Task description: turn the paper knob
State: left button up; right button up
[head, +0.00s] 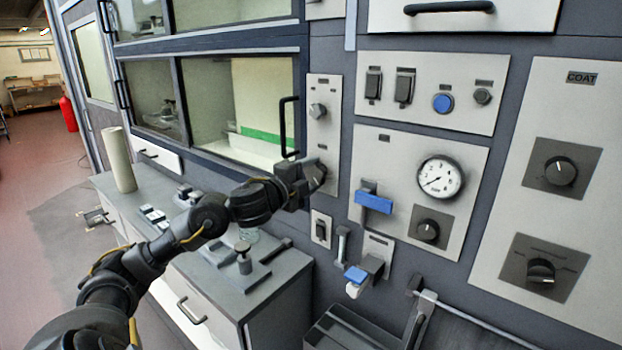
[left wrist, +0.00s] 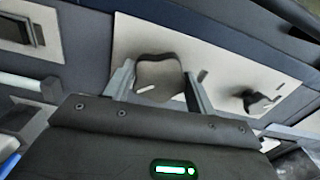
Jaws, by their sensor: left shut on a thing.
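My left gripper (head: 313,177) is at the lower part of a narrow grey panel (head: 327,142), left of the gauge panel in the head view. In the left wrist view, my left gripper (left wrist: 160,90) has a finger on each side of a grey-brown knob (left wrist: 158,72) and is shut on it. This is the paper knob as far as I can tell; its label is not readable. A short white mark shows on the knob's face, tilted. In the head view the gripper hides this knob. My right gripper is not in view.
A second knob (head: 318,111) sits higher on the same panel; black handle (head: 288,127) stands out close left. Blue lever (head: 373,202), round gauge (head: 440,177) and blue-topped dispenser (head: 356,275) are to the right. Below is a grey bench (head: 262,277) with small fixtures.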

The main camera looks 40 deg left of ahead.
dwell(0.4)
pick_arm(q)
jog(key=o, duration=1)
jog(key=s+b, duration=0.2)
jog(key=s, duration=0.8)
jog(key=shift+s+d, duration=0.15)
jog(key=shift+s, duration=0.25)
